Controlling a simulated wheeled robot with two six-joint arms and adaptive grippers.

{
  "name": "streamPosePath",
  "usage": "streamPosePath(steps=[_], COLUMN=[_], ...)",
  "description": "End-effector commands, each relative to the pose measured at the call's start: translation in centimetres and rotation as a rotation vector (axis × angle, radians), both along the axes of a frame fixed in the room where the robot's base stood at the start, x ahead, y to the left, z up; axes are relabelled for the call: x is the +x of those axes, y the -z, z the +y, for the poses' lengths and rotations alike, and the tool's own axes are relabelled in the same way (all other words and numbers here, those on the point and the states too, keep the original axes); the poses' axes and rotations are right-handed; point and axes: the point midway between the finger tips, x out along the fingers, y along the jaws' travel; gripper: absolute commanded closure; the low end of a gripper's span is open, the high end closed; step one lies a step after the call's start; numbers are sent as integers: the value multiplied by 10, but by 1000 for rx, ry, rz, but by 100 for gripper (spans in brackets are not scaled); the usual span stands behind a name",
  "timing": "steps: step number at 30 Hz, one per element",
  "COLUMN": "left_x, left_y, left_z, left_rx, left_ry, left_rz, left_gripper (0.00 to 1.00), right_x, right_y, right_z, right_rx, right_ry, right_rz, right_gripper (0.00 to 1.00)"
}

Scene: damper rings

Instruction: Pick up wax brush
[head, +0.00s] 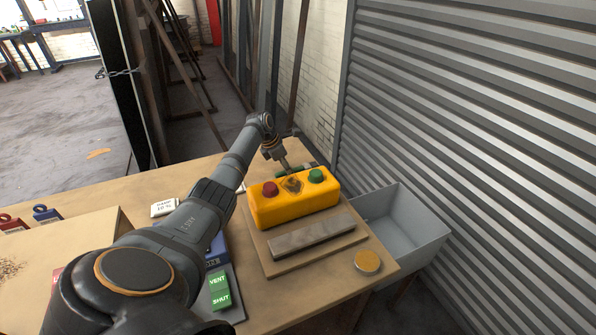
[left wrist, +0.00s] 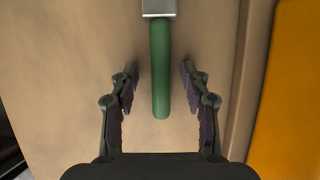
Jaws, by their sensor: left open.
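The wax brush shows in the left wrist view as a green handle (left wrist: 160,75) with a metal ferrule (left wrist: 158,7) at the top edge; its bristles are out of frame. My left gripper (left wrist: 160,68) is open, with one finger on each side of the handle and a gap on both sides. In the head view my left gripper (head: 288,168) is low over the table behind the yellow control box, which partly hides it and the green thing beside it. My right gripper is not in view.
The yellow control box (head: 300,208) with red and green buttons stands on a board, close right of the gripper. A grey bar (head: 312,236) lies in front of it. A round tin (head: 367,262), a grey bin (head: 420,240) and a green VENT/SHUT block (head: 219,290) are nearby.

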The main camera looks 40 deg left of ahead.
Motion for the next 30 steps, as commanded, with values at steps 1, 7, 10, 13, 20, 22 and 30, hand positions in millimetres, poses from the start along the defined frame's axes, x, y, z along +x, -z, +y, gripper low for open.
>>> streamPosePath(steps=[1, 7, 10, 13, 20, 22, 30], left_x=[0, 0, 0, 0, 0, 0, 1], left_y=[0, 0, 0, 0, -1, -1, -34], left_z=[0, 0, 0, 0, 0, 0, 1], left_rx=[1, 0, 0, 0, 0, 0, 2], left_ry=[0, 0, 0, 0, 0, 0, 0], left_rz=[0, 0, 0, 0, 0, 0, -6], left_gripper=[53, 64, 77, 91, 100, 100, 100], right_x=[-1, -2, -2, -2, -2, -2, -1], right_y=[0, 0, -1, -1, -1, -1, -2], right_z=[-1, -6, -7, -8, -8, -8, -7], right_rx=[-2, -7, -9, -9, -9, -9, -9], right_ry=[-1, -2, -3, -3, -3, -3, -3], right_rz=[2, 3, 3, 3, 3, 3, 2], right_gripper=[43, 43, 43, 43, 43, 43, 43])
